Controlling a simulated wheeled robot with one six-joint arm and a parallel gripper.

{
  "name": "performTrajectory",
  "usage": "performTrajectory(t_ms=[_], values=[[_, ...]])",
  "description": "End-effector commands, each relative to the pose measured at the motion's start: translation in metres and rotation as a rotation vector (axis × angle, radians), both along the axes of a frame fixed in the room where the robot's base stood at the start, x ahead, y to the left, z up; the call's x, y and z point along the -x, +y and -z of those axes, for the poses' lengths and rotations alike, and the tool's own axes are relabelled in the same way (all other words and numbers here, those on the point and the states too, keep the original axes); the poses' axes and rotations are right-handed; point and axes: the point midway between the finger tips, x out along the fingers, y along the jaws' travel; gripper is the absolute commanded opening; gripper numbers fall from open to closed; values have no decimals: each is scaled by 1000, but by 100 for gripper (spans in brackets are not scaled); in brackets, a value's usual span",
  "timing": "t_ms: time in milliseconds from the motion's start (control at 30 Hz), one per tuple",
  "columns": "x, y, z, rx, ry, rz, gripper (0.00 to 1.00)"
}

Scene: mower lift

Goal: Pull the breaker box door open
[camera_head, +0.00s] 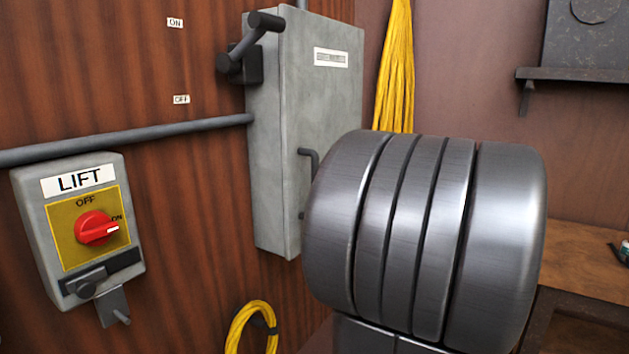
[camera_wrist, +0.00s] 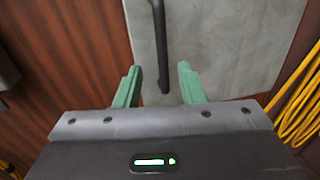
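The grey breaker box (camera_head: 270,150) is mounted on the wooden wall, and its door (camera_head: 325,95) looks closed. A dark bar handle (camera_head: 312,158) stands upright on the door, its lower part close to my arm. In the wrist view the door (camera_wrist: 225,40) fills the upper middle, and the handle (camera_wrist: 160,45) comes down between my fingers. My gripper (camera_wrist: 160,80) is open, with green fingers on either side of the handle's lower end and a gap on both sides. I cannot tell the depth between them. My gripper is hidden in the head view.
The box's side lever (camera_head: 250,45) points up, near the ON label. A LIFT switch box (camera_head: 80,225) with a red knob is at left. A yellow cable bundle (camera_head: 396,70) hangs right of the box. A wooden bench (camera_head: 585,250) is at right.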

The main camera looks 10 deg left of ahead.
Motion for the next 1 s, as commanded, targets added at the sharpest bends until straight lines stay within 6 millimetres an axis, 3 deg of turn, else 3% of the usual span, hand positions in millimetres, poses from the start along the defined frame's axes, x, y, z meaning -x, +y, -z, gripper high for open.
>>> performTrajectory(t_ms=[500,700,1000], values=[[-47,79,-1,0,0,-4,36],[-56,93,0,0,0,-1,36],[-58,95,0,0,0,1,36]])
